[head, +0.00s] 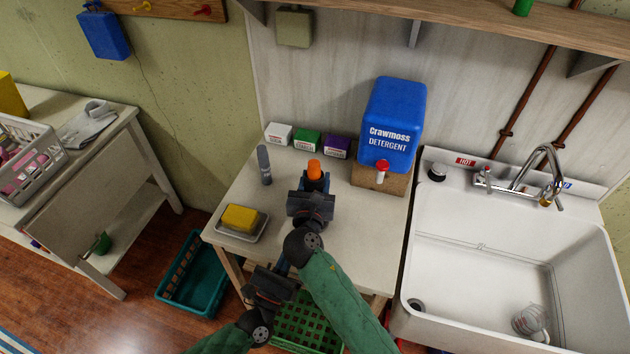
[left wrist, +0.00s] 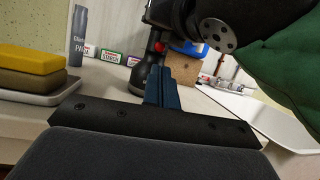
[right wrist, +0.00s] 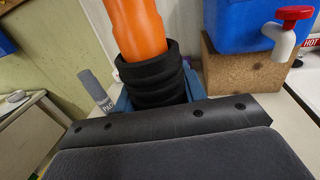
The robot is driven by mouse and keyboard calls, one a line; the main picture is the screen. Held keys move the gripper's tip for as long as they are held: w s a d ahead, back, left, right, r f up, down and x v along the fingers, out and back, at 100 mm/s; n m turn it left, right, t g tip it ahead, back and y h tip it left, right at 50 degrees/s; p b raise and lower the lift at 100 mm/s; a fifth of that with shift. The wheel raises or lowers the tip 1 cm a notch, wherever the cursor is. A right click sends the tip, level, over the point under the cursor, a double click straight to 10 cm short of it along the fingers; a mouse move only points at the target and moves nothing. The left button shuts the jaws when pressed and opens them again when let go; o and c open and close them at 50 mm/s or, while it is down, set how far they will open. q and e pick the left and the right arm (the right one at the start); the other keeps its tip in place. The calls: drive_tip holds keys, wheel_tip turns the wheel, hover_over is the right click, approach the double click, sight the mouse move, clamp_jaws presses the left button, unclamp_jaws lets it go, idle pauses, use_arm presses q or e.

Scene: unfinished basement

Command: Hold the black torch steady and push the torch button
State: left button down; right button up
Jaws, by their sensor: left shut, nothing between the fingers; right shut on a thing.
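The torch has a black ribbed body (right wrist: 158,82) and an orange end (right wrist: 140,28) that points up. In the head view its orange end (head: 314,167) stands above the table. My right gripper (head: 314,186) is shut on the black body and holds it roughly upright. In the left wrist view the torch's dark lower part (left wrist: 139,76) shows beyond my left fingers, with a small red spot (left wrist: 158,47) that may be the button. My left gripper (head: 282,266) is shut and empty, low at the table's front edge, nearer than the torch and apart from it.
A yellow sponge (head: 240,217) on a dish and a grey bottle (head: 264,165) stand left on the table (head: 352,235). Small boxes (head: 307,141) and a blue detergent container (head: 393,120) stand behind. A sink (head: 480,260) is right. Teal (head: 190,275) and green (head: 305,325) crates sit below.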

use_arm(q)
drive_tip(key=shift+m+g+y, duration=0.3)
drive_tip(key=shift+m+g, duration=0.1)
drive_tip(key=shift+g, duration=0.4)
drive_tip(key=v, duration=0.2)
drive_tip(key=r+v, duration=0.1)
drive_tip(key=v, duration=0.2)
drive_tip(key=shift+s+a, duration=0.1)
drive_tip(key=shift+s, duration=0.2)
drive_tip(key=x, duration=1.2)
drive_tip(key=shift+w+r, duration=0.15)
drive_tip(key=shift+w, duration=0.1)
drive_tip(key=shift+x, duration=0.75)
